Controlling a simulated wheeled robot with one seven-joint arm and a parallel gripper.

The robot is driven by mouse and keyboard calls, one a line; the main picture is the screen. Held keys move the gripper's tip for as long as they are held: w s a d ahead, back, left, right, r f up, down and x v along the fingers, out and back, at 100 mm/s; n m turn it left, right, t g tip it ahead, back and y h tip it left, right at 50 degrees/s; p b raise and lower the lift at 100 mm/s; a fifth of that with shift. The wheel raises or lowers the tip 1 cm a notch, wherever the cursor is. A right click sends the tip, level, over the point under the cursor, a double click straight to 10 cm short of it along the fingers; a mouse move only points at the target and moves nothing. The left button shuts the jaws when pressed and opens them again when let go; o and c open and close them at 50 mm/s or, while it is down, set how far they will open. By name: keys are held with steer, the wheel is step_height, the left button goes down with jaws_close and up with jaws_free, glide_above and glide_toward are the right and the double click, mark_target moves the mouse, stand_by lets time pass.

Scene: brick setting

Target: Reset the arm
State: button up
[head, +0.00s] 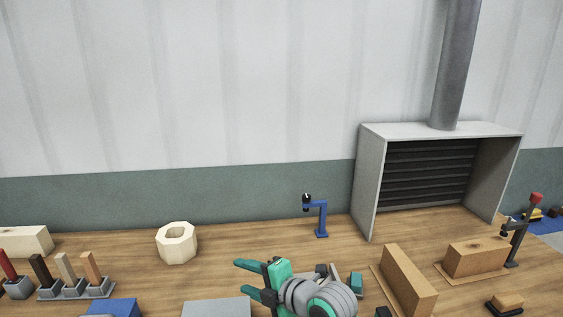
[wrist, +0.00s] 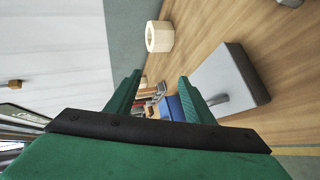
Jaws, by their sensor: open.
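My gripper (head: 246,279) is at the lower middle of the head view, above the wooden bench (head: 150,270). Its two green fingers point left, stand apart and hold nothing. In the wrist view the gripper (wrist: 160,84) shows its fingers spread, with bench objects seen beyond the gap. The arm behind it is grey and partly cut off by the lower edge of the head view.
A cream ring block (head: 177,246) stands left of my gripper. A grey block (head: 216,307) lies below it. A blue clamp stand (head: 321,218) stands behind. Brown brick blocks (head: 405,282) and a grey hood (head: 366,180) are right. Several handled tools (head: 68,275) stand left.

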steer(key=a+m+t+y, duration=0.1)
steer(key=a+m+t, duration=0.45)
steer(key=m, duration=0.35)
steer(key=s+d+f+m+t+h, duration=0.1)
steer(key=s+d+f+m+h, duration=0.3)
steer(key=s+f+m, duration=0.55)
steer(key=s+d+f+m+t+h, duration=0.25)
steer(key=s+f+m+h, duration=0.35)
steer(key=s+f+m, duration=0.3)
steer(key=s+d+f+g, duration=0.1)
steer(key=s+d, duration=0.1)
steer(key=s, duration=0.6)
steer(key=s+d+f+h, duration=0.1)
steer(key=s+d, duration=0.2)
steer(key=s, duration=0.5)
steer(key=s+d+f+g, duration=0.1)
steer(key=s+d, duration=0.1)
steer(key=s, duration=0.7)
steer(key=shift+d+n+g, duration=0.25)
steer(key=shift+n+g, duration=0.05)
steer(key=shift+n, duration=0.15)
